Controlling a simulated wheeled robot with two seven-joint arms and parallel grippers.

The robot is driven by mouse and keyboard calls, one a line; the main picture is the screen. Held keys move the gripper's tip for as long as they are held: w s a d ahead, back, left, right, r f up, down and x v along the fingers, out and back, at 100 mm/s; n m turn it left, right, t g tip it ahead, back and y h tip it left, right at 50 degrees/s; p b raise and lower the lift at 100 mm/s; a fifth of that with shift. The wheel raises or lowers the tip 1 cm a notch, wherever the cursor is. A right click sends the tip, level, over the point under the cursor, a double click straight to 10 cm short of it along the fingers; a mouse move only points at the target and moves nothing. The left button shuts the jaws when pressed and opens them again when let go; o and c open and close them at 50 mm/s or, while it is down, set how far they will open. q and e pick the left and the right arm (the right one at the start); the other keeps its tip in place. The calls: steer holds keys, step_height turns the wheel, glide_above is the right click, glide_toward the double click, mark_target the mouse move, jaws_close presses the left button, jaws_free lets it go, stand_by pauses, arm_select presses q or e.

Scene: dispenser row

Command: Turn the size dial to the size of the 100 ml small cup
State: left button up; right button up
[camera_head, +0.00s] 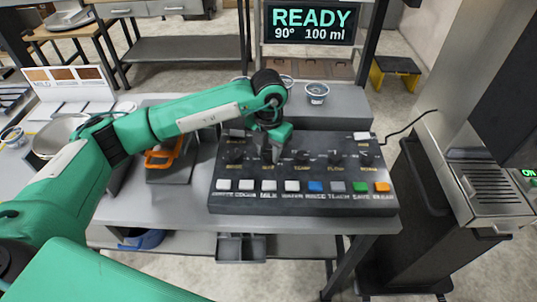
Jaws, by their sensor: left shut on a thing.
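The black control panel (305,204) lies on the grey table with a row of dark dials along its upper part. My left gripper (272,155) points down and is shut on the second dial from the left, which I take to be the size dial. The fingers hide most of that dial, so its pointer and mark cannot be read. The display (310,23) behind the panel reads "READY", "90°" and "100 ml". A small cup (317,93) stands on the grey ledge behind the panel. My right gripper is not in view.
A row of white, blue, grey, green and orange buttons (316,186) runs along the panel's front. An orange-handled item (162,157) sits left of the panel. A metal bowl (58,134) stands further left. A machine with a drip grate (490,187) is at right.

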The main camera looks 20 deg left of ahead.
arm_select(q)
steer(key=shift+n+b, duration=0.3)
steer(key=shift+n, duration=0.4)
steer(key=shift+r+n, duration=0.1)
steer(key=shift+n, duration=0.2)
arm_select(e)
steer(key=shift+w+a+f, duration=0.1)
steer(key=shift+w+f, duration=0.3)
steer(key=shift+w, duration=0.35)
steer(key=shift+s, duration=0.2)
arm_select(q)
steer(key=o, duration=1)
